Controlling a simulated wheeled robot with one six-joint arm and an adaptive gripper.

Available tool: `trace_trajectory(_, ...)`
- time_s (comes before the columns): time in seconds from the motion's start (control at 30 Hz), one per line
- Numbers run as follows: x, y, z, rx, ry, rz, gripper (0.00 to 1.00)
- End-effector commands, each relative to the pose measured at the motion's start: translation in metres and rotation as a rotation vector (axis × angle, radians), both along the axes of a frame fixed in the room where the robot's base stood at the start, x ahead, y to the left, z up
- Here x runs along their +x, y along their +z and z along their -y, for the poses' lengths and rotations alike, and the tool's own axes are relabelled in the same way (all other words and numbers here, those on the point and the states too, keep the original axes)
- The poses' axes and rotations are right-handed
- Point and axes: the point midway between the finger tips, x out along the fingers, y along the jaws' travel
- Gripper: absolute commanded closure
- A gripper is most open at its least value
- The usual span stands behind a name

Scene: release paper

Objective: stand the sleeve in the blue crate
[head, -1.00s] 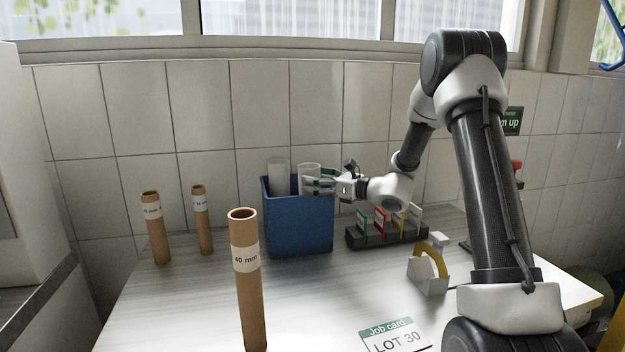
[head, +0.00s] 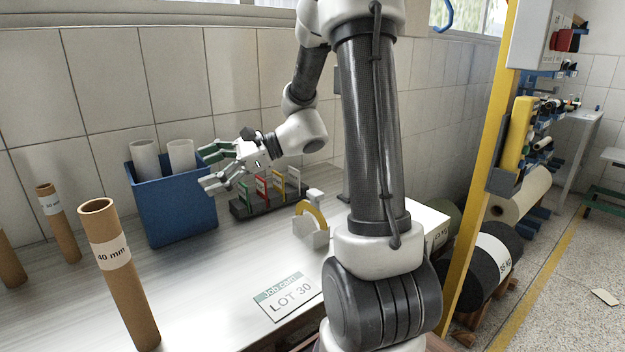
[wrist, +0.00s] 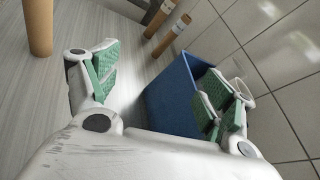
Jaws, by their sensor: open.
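The blue crate (head: 178,212) stands on the table against the tiled wall; its wall also shows in the wrist view (wrist: 165,102). Two pale sleeves stand upright in it: a left one (head: 145,160) and a right one (head: 181,156), their tops above the rim and their lower parts hidden. A pale round rim (wrist: 240,88) shows behind a finger in the wrist view. My gripper (head: 206,168) is open and empty at the crate's right side, its fingertips near the right sleeve and overlapping the crate's edge in the picture. The fingers (wrist: 160,80) are spread wide.
Brown cardboard tubes stand at the left; the nearest (head: 118,270) reads 40 mm. A dark rack of coloured cards (head: 262,200) lies right of the crate. A tape dispenser (head: 312,228) and job card (head: 290,296) lie in front. A yellow post (head: 480,180) stands at right.

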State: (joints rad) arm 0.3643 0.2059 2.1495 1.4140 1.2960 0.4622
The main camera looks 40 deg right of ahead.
Motion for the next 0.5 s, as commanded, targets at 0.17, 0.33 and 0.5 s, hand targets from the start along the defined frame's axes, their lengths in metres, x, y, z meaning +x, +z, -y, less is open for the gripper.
trace_trajectory(0.17, -0.113, -0.001, -0.009, -0.455, 0.365, 0.196, 0.18)
trace_trajectory(0.33, -0.191, -0.006, 0.032, -0.892, 0.698, 0.417, 0.18)
trace_trajectory(0.5, -0.23, 0.002, 0.086, -1.278, 0.97, 0.622, 0.18)
